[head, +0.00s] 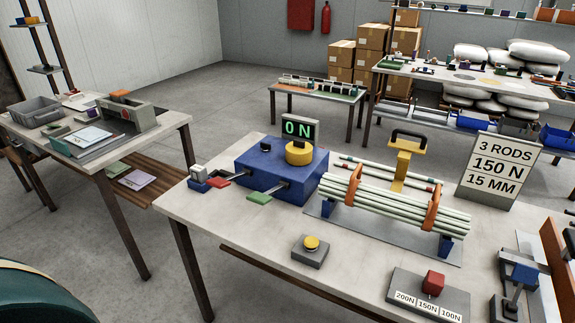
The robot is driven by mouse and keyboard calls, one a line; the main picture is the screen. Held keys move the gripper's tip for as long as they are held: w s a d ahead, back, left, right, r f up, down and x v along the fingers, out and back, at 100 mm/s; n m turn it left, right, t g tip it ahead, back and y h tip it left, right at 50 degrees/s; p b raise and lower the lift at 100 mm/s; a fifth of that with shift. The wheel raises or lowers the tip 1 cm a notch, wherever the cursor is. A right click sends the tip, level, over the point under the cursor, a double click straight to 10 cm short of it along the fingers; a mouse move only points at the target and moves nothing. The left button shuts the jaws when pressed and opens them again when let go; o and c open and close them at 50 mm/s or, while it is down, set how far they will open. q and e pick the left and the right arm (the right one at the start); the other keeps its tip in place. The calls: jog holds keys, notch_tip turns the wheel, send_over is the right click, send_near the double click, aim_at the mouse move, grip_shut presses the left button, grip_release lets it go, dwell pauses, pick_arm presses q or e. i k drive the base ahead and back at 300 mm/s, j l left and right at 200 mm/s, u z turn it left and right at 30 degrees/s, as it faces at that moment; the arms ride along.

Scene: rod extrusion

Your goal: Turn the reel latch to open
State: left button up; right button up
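I cannot make out a reel latch in the head view. A large dark teal rounded form with a pale edge (32,296) is cut off at the bottom left corner; I cannot tell whether it is the reel. Neither of my grippers is in view.
The near table (225,225) holds a blue box (262,178) with a "0 N" display (300,130), rods (385,207) in a rack, a yellow button (312,243), a red selector (433,283) and a sign (497,170). Open floor separates it from the left table (165,125).

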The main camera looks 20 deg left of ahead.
aim_at(265, 147)
jog(key=z, duration=0.35)
jog(key=j+z, duration=0.15)
jog(key=z, duration=0.55)
jog(key=k+j+z, duration=0.1)
jog(key=j+z, duration=0.15)
jog(key=k+j+z, duration=0.15)
jog(key=j+z, duration=0.15)
jog(key=k+j+z, duration=0.25)
jog(key=j, duration=0.15)
jog(key=k+j+z, duration=0.35)
jog(key=k+j, duration=0.3)
jog(key=j, duration=0.15)
